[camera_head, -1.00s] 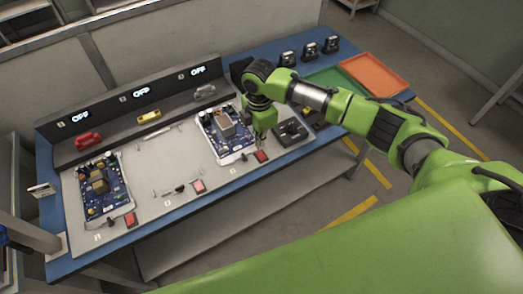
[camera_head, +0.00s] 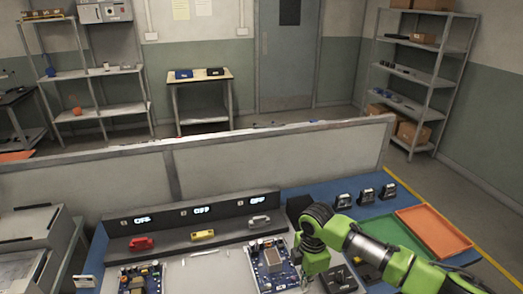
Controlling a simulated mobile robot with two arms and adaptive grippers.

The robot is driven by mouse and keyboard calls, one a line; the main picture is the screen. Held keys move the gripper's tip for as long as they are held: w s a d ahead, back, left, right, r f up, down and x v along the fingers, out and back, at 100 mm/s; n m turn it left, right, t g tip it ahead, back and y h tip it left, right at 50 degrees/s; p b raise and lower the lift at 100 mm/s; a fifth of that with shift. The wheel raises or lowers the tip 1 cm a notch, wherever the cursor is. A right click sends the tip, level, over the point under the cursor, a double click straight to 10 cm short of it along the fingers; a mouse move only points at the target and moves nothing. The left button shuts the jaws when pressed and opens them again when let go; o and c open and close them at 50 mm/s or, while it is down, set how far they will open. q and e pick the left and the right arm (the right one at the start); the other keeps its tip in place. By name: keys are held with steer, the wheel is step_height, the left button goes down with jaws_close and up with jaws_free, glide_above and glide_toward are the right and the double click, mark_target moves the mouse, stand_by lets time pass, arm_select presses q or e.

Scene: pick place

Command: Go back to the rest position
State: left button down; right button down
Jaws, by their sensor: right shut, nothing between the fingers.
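My right arm comes in from the lower right. Its gripper (camera_head: 306,284) points down over the right part of the workbench, beside a blue circuit board (camera_head: 267,280). The fingertips are small and close to the bottom edge of the picture; the gripper is shut and holds nothing. My left gripper is not in view.
A second circuit board (camera_head: 142,279) lies on the left. Red (camera_head: 141,243), yellow (camera_head: 202,235) and grey (camera_head: 259,223) items sit on a ledge under "OFF" displays. Orange (camera_head: 435,230) and green (camera_head: 388,232) trays are at right. A partition (camera_head: 280,155) stands behind the bench.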

steer(key=s+a+f+m+t+y, duration=0.1)
steer(key=s+a+f+m+y, duration=0.15)
steer(key=s+a, duration=0.4)
steer(key=s+a+f+m+y, duration=0.1)
steer(key=s+a+m, duration=0.2)
steer(key=s+a, duration=0.35)
steer(key=s+d+r+m+t+h, duration=0.1)
steer(key=s+d+r+m+h, duration=0.1)
steer(key=s+d+m, duration=0.5)
steer(key=s+d+r+m+t+h, duration=0.2)
steer(key=s+d+m, duration=0.4)
steer(key=s+d, duration=0.3)
step_height(320, 180, down, 31)
steer(key=g+b, duration=0.2)
steer(key=b, duration=0.1)
steer(key=s+d+f+g+b, duration=0.1)
steer(key=s+d+f, duration=0.2)
steer(key=s+f, duration=1.3)
steer(key=shift+s+d+f+n, duration=0.25)
steer(key=shift+s+n, duration=0.2)
steer(key=shift+s, duration=0.3)
